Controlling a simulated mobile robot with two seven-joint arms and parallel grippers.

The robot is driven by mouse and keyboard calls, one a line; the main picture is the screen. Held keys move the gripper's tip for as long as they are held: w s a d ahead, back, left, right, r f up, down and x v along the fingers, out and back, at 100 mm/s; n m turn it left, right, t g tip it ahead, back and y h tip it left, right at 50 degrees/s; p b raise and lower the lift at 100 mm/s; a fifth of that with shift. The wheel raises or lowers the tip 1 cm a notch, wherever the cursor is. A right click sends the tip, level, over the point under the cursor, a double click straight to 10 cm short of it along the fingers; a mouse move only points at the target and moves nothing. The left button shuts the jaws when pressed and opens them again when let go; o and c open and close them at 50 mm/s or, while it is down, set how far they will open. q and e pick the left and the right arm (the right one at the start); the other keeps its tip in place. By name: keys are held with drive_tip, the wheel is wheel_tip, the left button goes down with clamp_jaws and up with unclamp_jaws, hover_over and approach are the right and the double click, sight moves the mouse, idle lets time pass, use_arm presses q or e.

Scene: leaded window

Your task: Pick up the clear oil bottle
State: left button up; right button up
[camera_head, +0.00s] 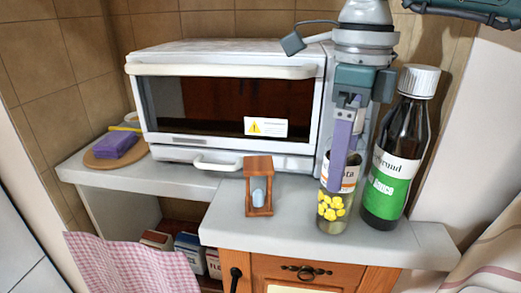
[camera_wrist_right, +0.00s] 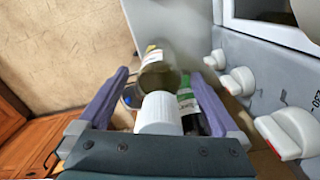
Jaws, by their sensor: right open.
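The clear oil bottle (camera_head: 333,212), with yellow shapes and a white-and-orange label, stands upright on the grey counter's front part. My right gripper (camera_head: 338,172) points down at it from above, and its purple finger covers part of the bottle and hides its top. In the right wrist view the clear bottle (camera_wrist_right: 157,72) shows with a white cap (camera_wrist_right: 160,113) between the two open purple fingers. Neither finger visibly grips it.
A dark bottle (camera_head: 384,197) with a green label stands close on the right. A wooden hourglass (camera_head: 258,190) stands to the left. A white oven (camera_head: 225,110) is behind. A purple sponge (camera_head: 115,145) lies at the far left. Bare counter (camera_head: 285,235) lies in front.

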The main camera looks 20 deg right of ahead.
drive_tip(key=shift+f, duration=0.35)
drive_tip(key=shift+c, duration=0.3)
clamp_jaws()
